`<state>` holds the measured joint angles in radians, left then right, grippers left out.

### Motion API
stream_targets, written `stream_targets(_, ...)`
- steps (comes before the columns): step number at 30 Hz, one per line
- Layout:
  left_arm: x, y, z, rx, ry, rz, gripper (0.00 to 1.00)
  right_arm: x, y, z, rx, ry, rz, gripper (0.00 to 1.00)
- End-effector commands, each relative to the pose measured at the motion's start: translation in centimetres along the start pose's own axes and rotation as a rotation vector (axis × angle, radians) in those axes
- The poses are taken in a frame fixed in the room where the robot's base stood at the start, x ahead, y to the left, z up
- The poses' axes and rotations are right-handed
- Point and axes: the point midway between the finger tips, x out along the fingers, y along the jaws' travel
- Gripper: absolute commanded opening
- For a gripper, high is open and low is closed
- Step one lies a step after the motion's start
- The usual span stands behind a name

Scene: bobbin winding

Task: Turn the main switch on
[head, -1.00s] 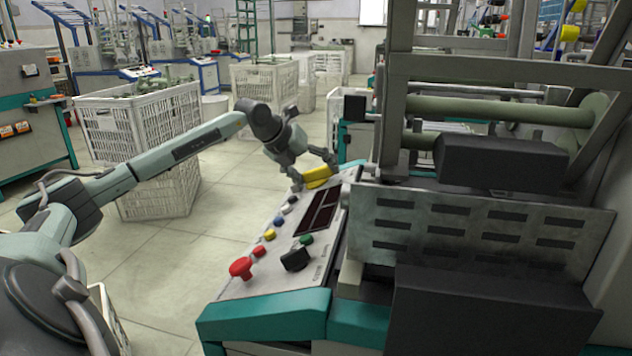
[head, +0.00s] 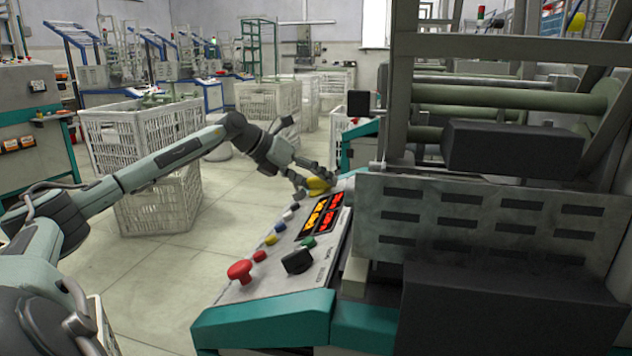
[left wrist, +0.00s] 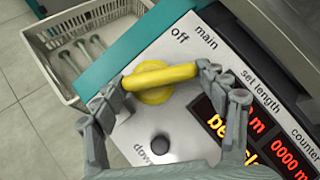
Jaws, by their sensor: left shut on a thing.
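The main switch is a yellow rotary knob (left wrist: 160,78) on the sloped control panel (left wrist: 195,145). In the left wrist view its bar handle lies nearly crosswise, with the labels "main" and "off" above it. Any "on" label is hidden or out of view. The knob also shows at the far end of the panel in the head view (head: 319,186). My left gripper (head: 314,182) is shut on the knob's handle, one finger at each end of the bar. The panel displays (head: 322,214) are lit, with red and yellow characters. My right gripper is not in view.
A red mushroom button (head: 240,272), a black knob (head: 297,261) and several small coloured buttons line the near panel. The machine frame (head: 480,215) stands close on the right. White crates (head: 150,205) stand on the floor to the left, with open floor between.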

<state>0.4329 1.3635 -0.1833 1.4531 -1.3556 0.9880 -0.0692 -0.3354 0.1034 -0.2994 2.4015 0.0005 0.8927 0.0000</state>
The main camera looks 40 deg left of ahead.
Motion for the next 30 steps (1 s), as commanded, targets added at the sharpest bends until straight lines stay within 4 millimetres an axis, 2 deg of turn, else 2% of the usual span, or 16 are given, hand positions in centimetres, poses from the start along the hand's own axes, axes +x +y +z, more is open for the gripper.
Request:
stream_targets(8,0.0,-0.1,0.0,0.008,-0.002,-0.003,0.44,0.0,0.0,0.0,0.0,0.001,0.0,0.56)
stream_targets(9,0.0,-0.1,0.0,0.008,-0.003,-0.003,0.74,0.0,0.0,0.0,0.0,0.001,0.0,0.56)
stream_targets(14,0.0,-0.1,0.1,0.007,-0.003,-0.003,0.94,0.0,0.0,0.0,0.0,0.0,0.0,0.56)
stream_targets(24,-0.2,0.2,0.1,0.004,-0.004,0.004,0.94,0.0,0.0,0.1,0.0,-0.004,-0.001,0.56)
stream_targets(30,-1.6,0.5,-0.1,0.003,0.0,0.01,0.94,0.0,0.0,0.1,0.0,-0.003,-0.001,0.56)
